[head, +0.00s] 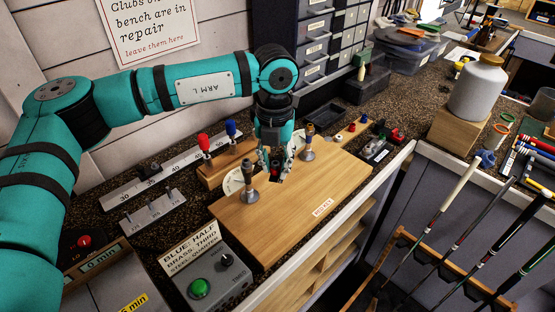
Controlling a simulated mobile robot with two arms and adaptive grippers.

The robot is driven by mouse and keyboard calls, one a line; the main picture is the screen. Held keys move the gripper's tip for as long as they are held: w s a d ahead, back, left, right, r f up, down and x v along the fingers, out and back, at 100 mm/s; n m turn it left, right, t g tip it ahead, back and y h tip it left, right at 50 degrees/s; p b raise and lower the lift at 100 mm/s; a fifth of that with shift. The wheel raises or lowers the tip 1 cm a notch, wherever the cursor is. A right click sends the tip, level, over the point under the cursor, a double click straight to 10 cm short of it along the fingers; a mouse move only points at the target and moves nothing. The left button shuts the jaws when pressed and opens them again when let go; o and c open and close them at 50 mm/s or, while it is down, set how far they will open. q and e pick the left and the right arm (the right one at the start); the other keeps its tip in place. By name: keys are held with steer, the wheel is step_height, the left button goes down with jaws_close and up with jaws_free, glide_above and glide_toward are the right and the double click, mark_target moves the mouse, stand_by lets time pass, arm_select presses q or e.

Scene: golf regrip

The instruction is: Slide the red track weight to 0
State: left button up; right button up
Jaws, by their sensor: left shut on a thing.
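A red knob on a short stem (204,143) stands near a pale numbered rail (165,172), with a blue knob (231,129) to its right. I cannot tell whether their feet are on the rail or on the wooden block in front. My left gripper (276,172) points down over the wooden board, right of both knobs and apart from them. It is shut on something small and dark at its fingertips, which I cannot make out. A small red piece (351,127) also sits on a narrow wooden strip farther right. My right gripper is not in view.
Two knobbed metal pieces (249,188) (308,146) stand on the board (292,205) on either side of the gripper. A box with a green button (199,287) is in front. A white jar (478,88) and golf clubs are at right.

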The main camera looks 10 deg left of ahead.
arm_select(q)
steer(key=shift+s+b, duration=0.3)
steer(key=shift+s, duration=0.6)
steer(key=o, duration=0.9)
steer(key=shift+d, duration=0.1)
steer(key=shift+r, duration=0.1)
